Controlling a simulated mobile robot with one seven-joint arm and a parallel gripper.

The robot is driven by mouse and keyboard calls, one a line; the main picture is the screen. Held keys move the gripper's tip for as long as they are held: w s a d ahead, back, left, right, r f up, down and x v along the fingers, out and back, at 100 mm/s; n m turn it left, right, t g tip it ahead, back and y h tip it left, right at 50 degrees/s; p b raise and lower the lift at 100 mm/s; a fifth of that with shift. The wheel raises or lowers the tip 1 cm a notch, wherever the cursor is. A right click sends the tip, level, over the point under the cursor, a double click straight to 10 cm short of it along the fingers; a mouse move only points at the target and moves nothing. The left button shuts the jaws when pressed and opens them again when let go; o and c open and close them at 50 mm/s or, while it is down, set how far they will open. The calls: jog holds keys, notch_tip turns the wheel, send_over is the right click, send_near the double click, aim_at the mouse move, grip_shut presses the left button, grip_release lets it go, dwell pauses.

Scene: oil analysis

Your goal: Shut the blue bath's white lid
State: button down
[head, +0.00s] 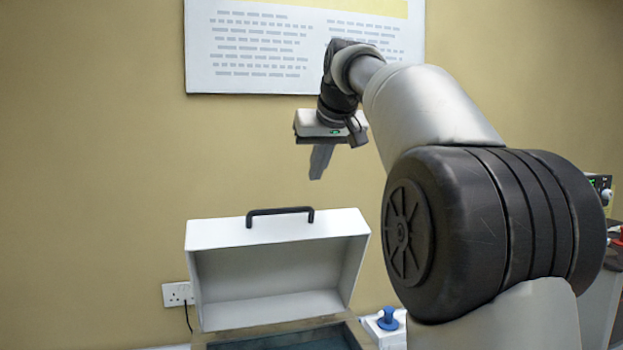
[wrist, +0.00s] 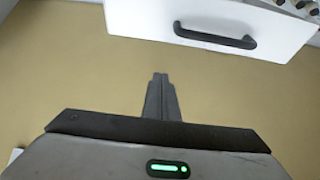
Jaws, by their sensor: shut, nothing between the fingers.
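The white lid (head: 215,236) stands open and upright in the head view, its hollow inside facing me and a black handle (head: 280,212) on its upper edge. Below it is the bath (head: 290,338), cut off by the bottom edge, with a bluish inside and a wooden-looking rim. My gripper (head: 317,178) is above the lid, right of the handle, pointing down, apart from both. In the wrist view my gripper (wrist: 160,78) is shut and empty. The lid (wrist: 140,18) and handle (wrist: 215,36) show at the top of that view, beyond the fingertips.
A blue-knobbed white device (head: 387,320) stands right of the bath. A wall socket (head: 178,294) with a cable is at the left. A poster (head: 255,50) hangs on the wall behind my arm. Equipment (head: 600,190) shows at the right edge. The air left of the lid is clear.

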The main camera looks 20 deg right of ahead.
jog(key=w+f, duration=0.1)
jog(key=f, duration=0.1)
jog(key=w+f, duration=0.1)
jog(key=f, duration=0.1)
jog(key=w+f, duration=0.1)
jog(key=f, duration=0.2)
jog(key=shift+s+f+b, duration=0.15)
jog(key=shift+s+b, duration=0.15)
jog(key=shift+s, duration=0.1)
jog(key=shift+s+f, duration=0.1)
jog(key=shift+f, duration=0.05)
